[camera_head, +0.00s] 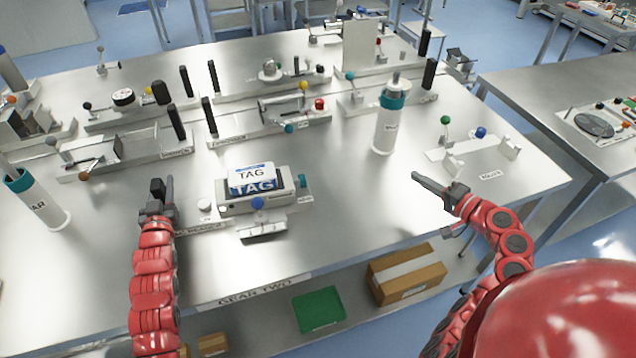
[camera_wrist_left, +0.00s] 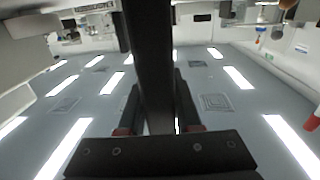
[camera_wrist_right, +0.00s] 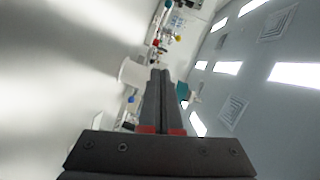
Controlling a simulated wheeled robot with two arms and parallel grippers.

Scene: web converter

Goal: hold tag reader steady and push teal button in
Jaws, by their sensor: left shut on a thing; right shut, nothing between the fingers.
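The tag reader (camera_head: 237,206) is a grey box on the table, with a white and blue TAG card (camera_head: 251,174) on top. Its teal button (camera_head: 302,181) sticks out of its right side. A blue ball knob (camera_head: 258,203) is at its front. My left gripper (camera_head: 165,192) is left of the box, shut on a black upright handle (camera_head: 157,188); the handle also fills the middle of the left wrist view (camera_wrist_left: 150,60). My right gripper (camera_head: 425,181) is shut and empty, well to the right of the teal button, its fingers pointing left. It also shows in the right wrist view (camera_wrist_right: 158,95).
A white bottle with a teal collar (camera_head: 389,125) stands behind, between reader and right gripper. A fixture with green and blue knobs (camera_head: 470,150) is at right. Several other fixtures line the back. The tabletop (camera_head: 345,205) between reader and right gripper is clear.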

